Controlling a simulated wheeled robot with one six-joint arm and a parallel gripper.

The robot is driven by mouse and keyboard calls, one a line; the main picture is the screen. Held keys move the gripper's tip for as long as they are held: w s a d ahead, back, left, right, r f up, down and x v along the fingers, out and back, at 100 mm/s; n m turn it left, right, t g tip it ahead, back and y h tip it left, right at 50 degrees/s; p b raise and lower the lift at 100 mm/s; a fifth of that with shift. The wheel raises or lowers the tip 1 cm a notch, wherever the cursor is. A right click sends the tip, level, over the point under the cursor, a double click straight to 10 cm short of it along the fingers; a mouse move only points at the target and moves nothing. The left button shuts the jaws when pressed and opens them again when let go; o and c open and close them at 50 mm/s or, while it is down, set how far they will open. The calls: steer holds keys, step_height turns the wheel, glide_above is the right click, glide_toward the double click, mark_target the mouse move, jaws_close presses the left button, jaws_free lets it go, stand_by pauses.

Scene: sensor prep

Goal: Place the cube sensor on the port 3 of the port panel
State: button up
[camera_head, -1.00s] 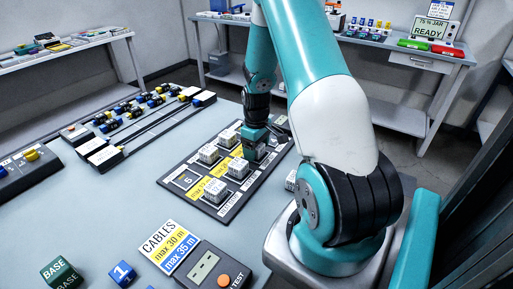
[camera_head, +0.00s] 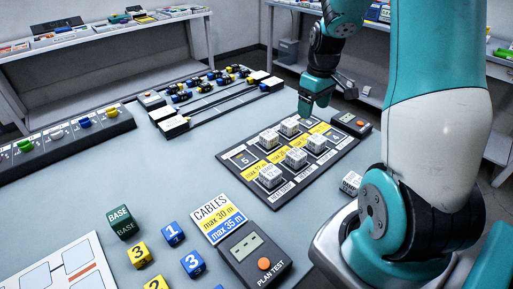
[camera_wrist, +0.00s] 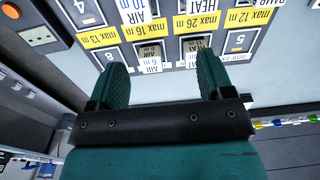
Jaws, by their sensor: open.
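The dark port panel (camera_head: 258,196) lies on the table with two rows of ports and yellow strips. Several white lettered cubes stand on it. One cube (camera_head: 318,143) sits in the near row beside the square marked 4, where port 3 appears to be; it also shows in the wrist view (camera_wrist: 134,9). Another white cube (camera_head: 351,183) stands apart on the table, right of the panel. My gripper (camera_head: 315,111) is above the panel's far edge. In the wrist view my gripper (camera_wrist: 163,68) is open, with nothing held between its fingers.
A plan test box (camera_head: 243,252) and a cables card (camera_head: 216,214) lie in front of the panel. Blue, yellow and green cubes stand at the front left. A small device (camera_head: 352,122) with an orange button sits beyond the panel. The table's left middle is clear.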

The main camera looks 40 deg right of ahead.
steer(key=a+r+n+y, duration=0.1)
steer(key=a+r, duration=0.2)
steer(key=a, duration=0.4)
steer(key=a+r+n, duration=0.1)
steer(key=a+r, duration=0.2)
steer(key=a, duration=0.5)
steer(key=s+a+r+n+y, duration=0.1)
steer(key=s+a+r, duration=0.1)
steer(key=s+a, duration=0.6)
steer(key=s+a+r+n+y, duration=0.2)
steer(key=s+a, duration=0.6)
steer(key=a, duration=0.4)
steer(key=shift+s+r+n, duration=0.15)
steer(key=shift+r+n, duration=0.15)
steer(key=shift+r, duration=0.3)
steer(key=shift+d, duration=0.1)
